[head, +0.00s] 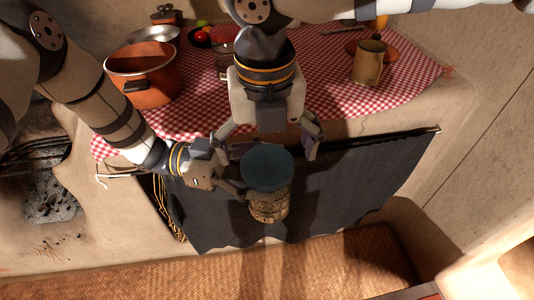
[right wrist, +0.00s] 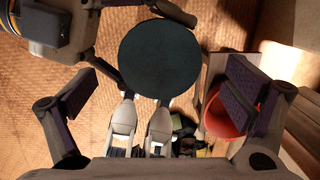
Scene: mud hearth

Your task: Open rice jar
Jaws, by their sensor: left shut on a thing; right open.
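The rice jar (head: 269,206) has a tan patterned body and a round dark blue-green lid (head: 267,167) that is on its top. It is held upright in front of the dark cloth, below the counter. My left gripper (head: 238,174) is shut on the jar from the left side. My right gripper (head: 265,142) points down, open, with its fingers spread on the far side of the lid. In the right wrist view the lid (right wrist: 160,58) lies beyond the open fingers, with nothing between them. The jar's body is hidden under the lid there.
A checkered cloth (head: 330,95) covers the counter, with an orange pot (head: 142,85), a brown mug (head: 369,63) and a metal plate (head: 153,34). A dark cloth (head: 350,190) hangs on the counter's front. A woven mat (head: 200,275) lies below.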

